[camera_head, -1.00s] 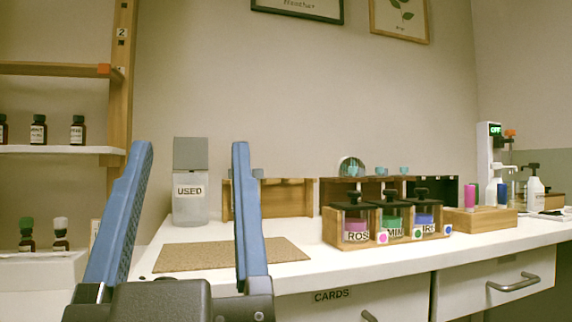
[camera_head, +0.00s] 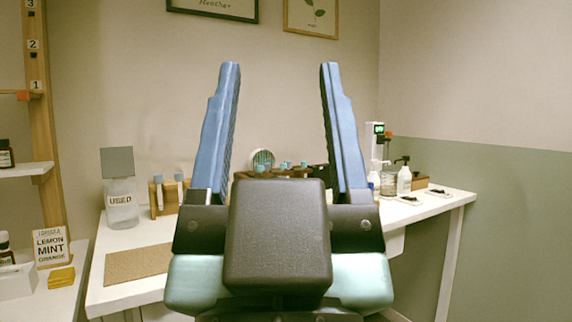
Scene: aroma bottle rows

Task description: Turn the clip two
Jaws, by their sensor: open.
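The number 2 label (camera_head: 33,44) is on the wooden shelf post (camera_head: 46,150) at the far left of the head view. Labels 3 (camera_head: 31,3) and 1 (camera_head: 37,85) are above and below it. A small orange piece (camera_head: 22,95) sits at the post near label 1. Which part is clip two is too small to tell. My gripper (camera_head: 280,65) is open and empty, fingers pointing up in the middle of the view, well to the right of the post.
A white table (camera_head: 105,285) carries a USED jar (camera_head: 121,205), a cork mat (camera_head: 138,264), and white bottles (camera_head: 404,178) at the right. My gripper hides the table's middle.

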